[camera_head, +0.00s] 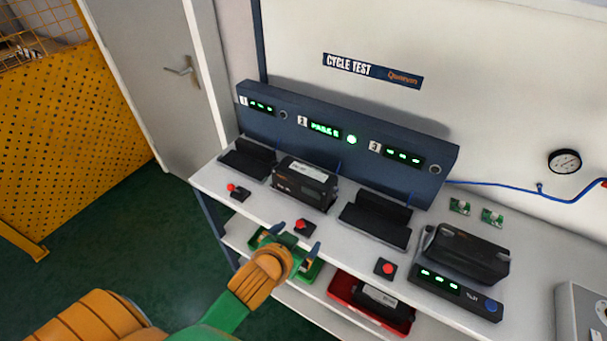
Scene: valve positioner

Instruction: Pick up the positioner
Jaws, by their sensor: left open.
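A black box-shaped positioner (306,190) with a pale label on top sits in the cradle of station 2, under the lit green display and lamp. Another black unit (468,250) sits on a device with green digits at the right. A third black unit (383,301) with a label lies in a red bin on the lower shelf. My left gripper (296,238) is open and empty, in front of station 2, its dark fingers pointing toward the bench near the red button. It appears apart from the positioner. My right gripper is not in view.
The cradles at station 1 (248,159) and station 3 (376,219) look empty. Red buttons (386,268) line the bench's front edge. Below is a green bin (309,270). Two small circuit boards (492,217) lie at the right. A yellow perforated panel (75,145) stands left.

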